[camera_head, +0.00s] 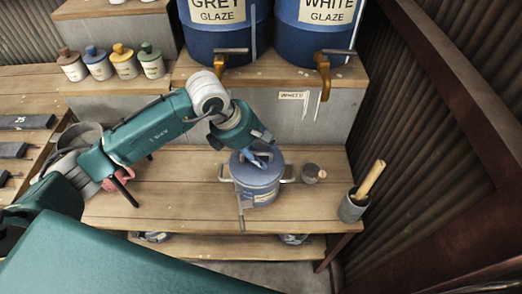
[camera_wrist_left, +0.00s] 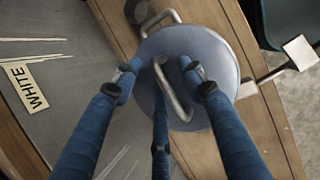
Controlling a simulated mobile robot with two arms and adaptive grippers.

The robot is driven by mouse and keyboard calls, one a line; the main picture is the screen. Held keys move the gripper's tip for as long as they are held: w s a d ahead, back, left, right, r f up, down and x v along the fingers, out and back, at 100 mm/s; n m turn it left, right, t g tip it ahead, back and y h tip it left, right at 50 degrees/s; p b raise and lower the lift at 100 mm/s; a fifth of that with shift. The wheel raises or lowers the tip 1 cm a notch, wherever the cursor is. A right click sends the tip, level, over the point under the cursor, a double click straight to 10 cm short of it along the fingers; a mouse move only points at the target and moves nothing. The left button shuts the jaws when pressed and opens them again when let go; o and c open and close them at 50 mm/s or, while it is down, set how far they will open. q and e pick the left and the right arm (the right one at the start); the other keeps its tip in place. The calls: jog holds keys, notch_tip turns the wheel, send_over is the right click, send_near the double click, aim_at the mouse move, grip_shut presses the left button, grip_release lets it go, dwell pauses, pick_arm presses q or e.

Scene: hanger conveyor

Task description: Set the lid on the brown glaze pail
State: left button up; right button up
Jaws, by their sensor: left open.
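The lid (camera_head: 272,160) is a blue-grey disc with a bar handle. It sits on a blue-grey pail (camera_head: 262,192) with side handles on the wooden table and looks level. The pail's label is too small to read. My left gripper (camera_head: 256,158) is over the lid, pointing down. In the left wrist view the lid (camera_wrist_left: 205,48) fills the middle, and the left gripper's (camera_wrist_left: 164,75) blue fingers stand apart on either side of the curved metal handle (camera_wrist_left: 172,92). I cannot tell whether they touch it. My right gripper is not in view.
Blue grey-glaze (camera_head: 222,45) and white-glaze (camera_head: 310,45) barrels with taps stand behind. Several small jars (camera_head: 123,62) are at back left.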

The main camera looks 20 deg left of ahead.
pick_arm(q)
jog(key=v, duration=1.2)
jog(key=shift+s, duration=0.1)
